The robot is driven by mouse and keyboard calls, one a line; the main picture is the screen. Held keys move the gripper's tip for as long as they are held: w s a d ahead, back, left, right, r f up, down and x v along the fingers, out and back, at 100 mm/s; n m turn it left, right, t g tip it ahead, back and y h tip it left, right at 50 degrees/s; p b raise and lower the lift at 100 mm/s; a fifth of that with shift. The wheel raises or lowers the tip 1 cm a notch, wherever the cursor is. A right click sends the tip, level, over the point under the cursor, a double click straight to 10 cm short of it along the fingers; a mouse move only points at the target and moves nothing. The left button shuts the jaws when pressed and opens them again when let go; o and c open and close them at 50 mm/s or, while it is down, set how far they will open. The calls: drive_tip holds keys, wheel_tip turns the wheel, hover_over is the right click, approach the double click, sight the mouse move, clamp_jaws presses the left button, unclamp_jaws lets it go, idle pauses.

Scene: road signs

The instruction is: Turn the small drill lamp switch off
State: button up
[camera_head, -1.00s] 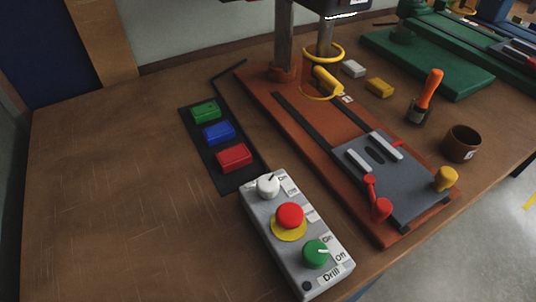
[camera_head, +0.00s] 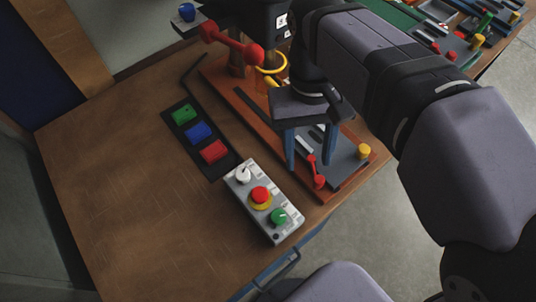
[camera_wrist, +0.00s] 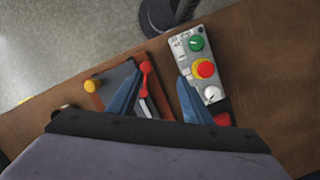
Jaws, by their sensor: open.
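A grey control box (camera_head: 282,233) stands on the wooden bench, with a white knob (camera_head: 243,175) at its far end. A red button (camera_head: 260,193) on a yellow ring sits in the middle and a green knob (camera_head: 279,216) at the near end. On/off labels lie beside both knobs; which one is the lamp switch cannot be read now. My gripper (camera_head: 308,158) is open and empty, right of the box and above the drill base. In the wrist view, the white knob (camera_wrist: 211,93) is just right of my gripper (camera_wrist: 157,82).
The drill base (camera_head: 240,101) carries a grey vise plate (camera_head: 345,160) with red and yellow knobs under my gripper. A black strip with green, blue and red blocks (camera_head: 214,151) lies behind the box. A red handle (camera_head: 232,45) sticks out from the drill. The bench's left side is clear.

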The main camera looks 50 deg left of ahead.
sight(242, 173)
drive_tip(key=s+a+n+b, duration=0.1)
drive_tip(key=s+a+n, duration=0.1)
drive_tip(key=s+n, duration=0.1)
drive_tip(key=s+a+n+y+b, duration=0.1)
drive_tip(key=s+a+n, duration=0.1)
drive_tip(key=s+a, duration=0.1)
drive_tip(key=s+a+f+n+y+b, duration=0.1)
drive_tip(key=s+a+n, duration=0.2)
drive_tip(key=shift+n+t, duration=0.3)
drive_tip(key=shift+t, duration=0.1)
drive_tip(key=shift+s+a+r+n, duration=0.15)
drive_tip(key=shift+s+a+n, duration=0.2)
drive_tip(key=shift+s+n, duration=0.05)
drive_tip(key=shift+f, duration=3.65)
drive_tip(key=shift+c, duration=0.3)
drive_tip(key=c, duration=1)
